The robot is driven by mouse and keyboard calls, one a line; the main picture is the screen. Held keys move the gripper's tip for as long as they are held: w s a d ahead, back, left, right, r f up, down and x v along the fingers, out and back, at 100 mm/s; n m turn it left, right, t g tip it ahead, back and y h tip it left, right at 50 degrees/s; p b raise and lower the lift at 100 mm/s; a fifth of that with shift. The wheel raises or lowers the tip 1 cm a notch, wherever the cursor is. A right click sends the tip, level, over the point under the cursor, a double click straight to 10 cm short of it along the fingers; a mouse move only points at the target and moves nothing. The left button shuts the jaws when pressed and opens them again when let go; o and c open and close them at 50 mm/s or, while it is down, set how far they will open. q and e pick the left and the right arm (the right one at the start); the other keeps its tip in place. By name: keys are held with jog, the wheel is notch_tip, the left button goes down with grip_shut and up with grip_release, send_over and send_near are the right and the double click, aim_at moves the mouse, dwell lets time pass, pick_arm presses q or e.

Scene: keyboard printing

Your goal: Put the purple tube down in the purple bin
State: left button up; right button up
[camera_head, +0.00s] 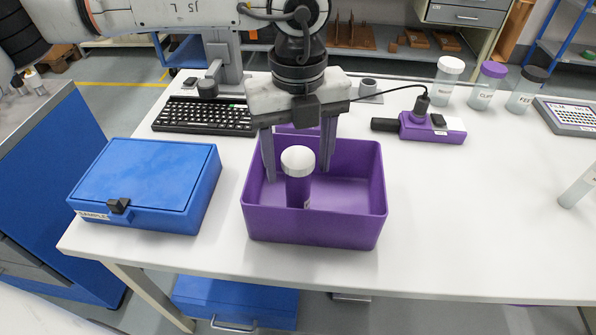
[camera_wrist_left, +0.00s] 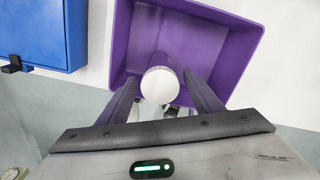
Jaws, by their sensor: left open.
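The purple tube (camera_head: 298,190) with a white cap (camera_head: 298,160) stands upright inside the purple bin (camera_head: 315,228), left of its middle. Its white cap also shows in the left wrist view (camera_wrist_left: 160,85), with the bin (camera_wrist_left: 232,75) around it. My left gripper (camera_head: 298,172) reaches down into the bin from above. Its fingers are spread on either side of the tube, with gaps visible between fingers and tube. In the left wrist view the open fingers (camera_wrist_left: 160,90) flank the cap. The tube's base is hidden by the bin's front wall. My right gripper does not show.
A blue box (camera_head: 150,178) stands left of the bin. A black keyboard (camera_head: 205,115) lies behind it. A purple-and-white device (camera_head: 432,128) with a cable sits behind right. Several capped bottles (camera_head: 487,87) stand at the back right.

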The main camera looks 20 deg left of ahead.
pick_arm(q)
notch_tip(320, 180, up, 9)
jog(key=shift+f, duration=0.2)
dwell(0.4)
